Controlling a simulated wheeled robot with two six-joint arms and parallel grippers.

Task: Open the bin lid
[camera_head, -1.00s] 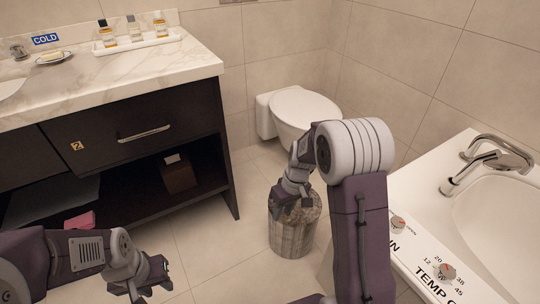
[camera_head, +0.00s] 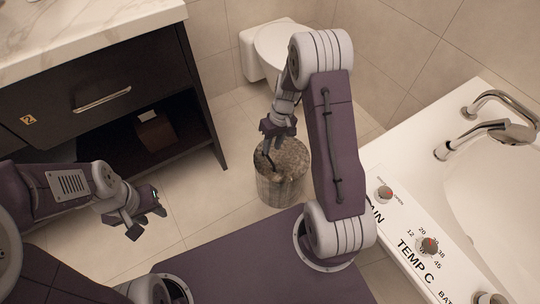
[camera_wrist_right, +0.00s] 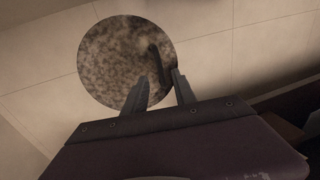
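The bin (camera_head: 283,181) is a round, wood-patterned bin on the floor between the cabinet and the bathtub. Its lid (camera_head: 290,155) is mottled brown and lies flat on top. A dark bar-shaped handle (camera_wrist_right: 156,58) stands on the lid. My right gripper (camera_head: 272,138) is above the lid's left side. In the right wrist view its two fingers (camera_wrist_right: 160,80) are apart and empty, and the handle's near end shows just beyond the gap between their tips. I cannot tell whether they touch the lid. My left gripper (camera_head: 148,222) is open and empty over the floor at left.
A dark cabinet (camera_head: 75,110) with an open shelf stands at the left. A white toilet (camera_head: 283,45) is behind the bin. The white bathtub edge (camera_head: 410,190) with knobs and a tap is at the right. Floor tiles are clear left of the bin.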

